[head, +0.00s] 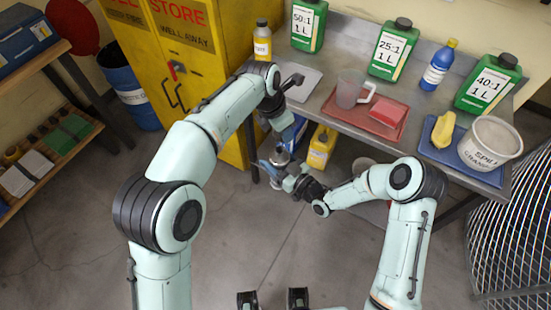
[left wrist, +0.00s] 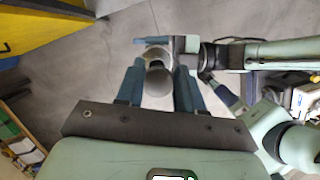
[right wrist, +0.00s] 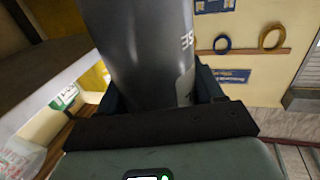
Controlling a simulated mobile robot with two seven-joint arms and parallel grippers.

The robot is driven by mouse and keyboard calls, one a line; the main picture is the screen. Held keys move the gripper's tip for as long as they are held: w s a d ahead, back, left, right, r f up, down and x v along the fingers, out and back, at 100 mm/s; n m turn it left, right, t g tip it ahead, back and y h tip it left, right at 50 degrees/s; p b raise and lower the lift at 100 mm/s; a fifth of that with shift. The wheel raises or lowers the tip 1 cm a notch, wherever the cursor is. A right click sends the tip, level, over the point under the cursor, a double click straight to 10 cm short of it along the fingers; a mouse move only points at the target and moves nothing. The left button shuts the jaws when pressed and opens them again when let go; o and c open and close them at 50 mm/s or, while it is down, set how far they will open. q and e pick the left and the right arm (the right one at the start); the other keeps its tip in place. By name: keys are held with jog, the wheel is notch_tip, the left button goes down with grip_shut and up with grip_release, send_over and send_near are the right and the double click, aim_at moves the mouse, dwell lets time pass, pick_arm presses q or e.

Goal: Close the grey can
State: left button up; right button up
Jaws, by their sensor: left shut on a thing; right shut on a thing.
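The grey can (head: 281,157) is in the air in front of the bench, mostly hidden by my grippers in the head view. My left gripper (head: 280,142) is above the can, pointing down. In the left wrist view, its fingers close on a small dark round lid (left wrist: 156,66), with the grey can (left wrist: 158,97) below. I cannot tell whether the lid is seated on the can.
A yellow cabinet (head: 180,60) stands left. A yellow jug (head: 321,147) is under the bench.

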aim_at(282, 148)
pick_arm(q)
jog(key=shift+f, duration=1.9)
jog(key=shift+r, duration=0.1)
jog(key=shift+f, duration=0.95)
jog(key=shift+f, duration=0.55)
